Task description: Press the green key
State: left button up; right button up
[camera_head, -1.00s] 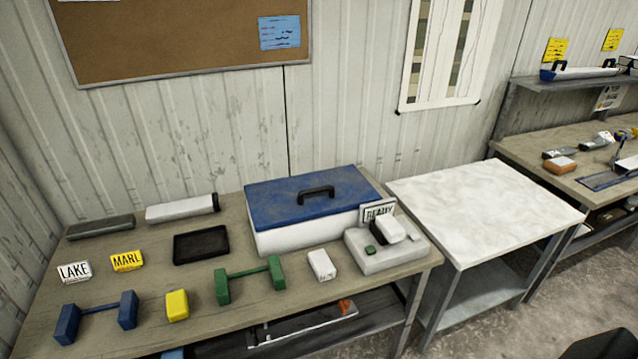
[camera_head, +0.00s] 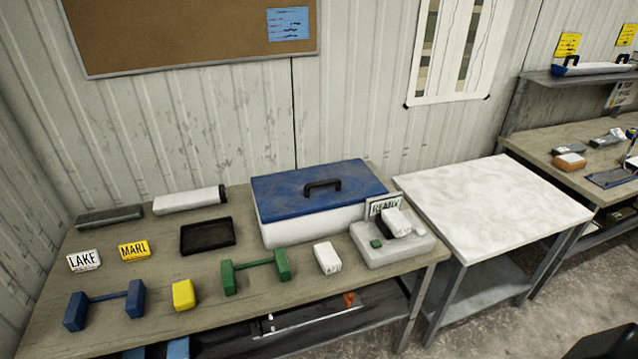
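The green key (camera_head: 376,244) is a small green square on the front left of a pale grey device (camera_head: 398,252). The device sits at the right end of the wooden workbench. A white block (camera_head: 396,222) with a dark side rests on top of the device, beside the key. A small sign reading "READY" (camera_head: 383,206) stands at the back of the device. Nothing covers the key.
A white box with a blue lid (camera_head: 320,190) stands just left of the device. A green dumbbell-shaped piece (camera_head: 256,270), a white block (camera_head: 327,258), a yellow block (camera_head: 183,295) and a black tray (camera_head: 207,236) lie on the bench (camera_head: 200,335). A pale-topped table (camera_head: 490,205) stands to the right.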

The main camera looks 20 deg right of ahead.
grip_shut()
jog(key=shift+w, duration=0.1)
dwell(1.2)
